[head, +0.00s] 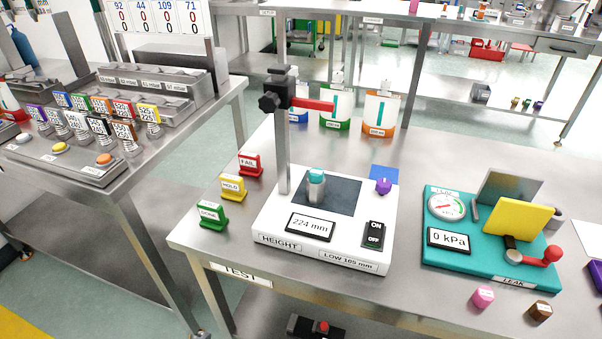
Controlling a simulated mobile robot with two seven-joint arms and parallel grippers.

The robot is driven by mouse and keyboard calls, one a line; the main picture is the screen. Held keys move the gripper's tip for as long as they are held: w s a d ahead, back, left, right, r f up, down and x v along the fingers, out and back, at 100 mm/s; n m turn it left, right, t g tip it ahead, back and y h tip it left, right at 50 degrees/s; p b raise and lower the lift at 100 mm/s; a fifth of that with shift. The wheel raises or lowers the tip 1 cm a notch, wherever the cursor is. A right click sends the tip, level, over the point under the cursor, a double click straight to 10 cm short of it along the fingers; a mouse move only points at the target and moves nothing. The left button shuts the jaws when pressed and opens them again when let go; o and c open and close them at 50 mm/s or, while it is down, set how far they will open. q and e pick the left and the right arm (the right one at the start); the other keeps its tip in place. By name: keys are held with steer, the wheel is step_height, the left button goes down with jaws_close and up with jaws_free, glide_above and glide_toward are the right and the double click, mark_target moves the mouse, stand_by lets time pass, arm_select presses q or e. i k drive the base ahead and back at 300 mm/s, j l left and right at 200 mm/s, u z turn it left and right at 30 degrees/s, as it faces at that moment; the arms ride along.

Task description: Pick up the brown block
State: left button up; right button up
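The brown block (541,311) is a small cube with a pale label on its top. It sits on the grey metal test table (420,305) at the lower right of the head view, just in front of the teal leak tester (480,270). A pink block (483,297) stands to its left, apart from it. Neither of my grippers is in view.
A white height gauge (330,255) with a post and red arm stands left of the leak tester, a teal piece (316,185) on its plate. The tester's red-knobbed lever (552,255) is behind the brown block. A purple item (597,272) is at the right edge.

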mark_target(541, 310)
steer(key=z, duration=1.65)
steer(key=i+l+u, duration=0.2)
steer(key=l+u, duration=0.2)
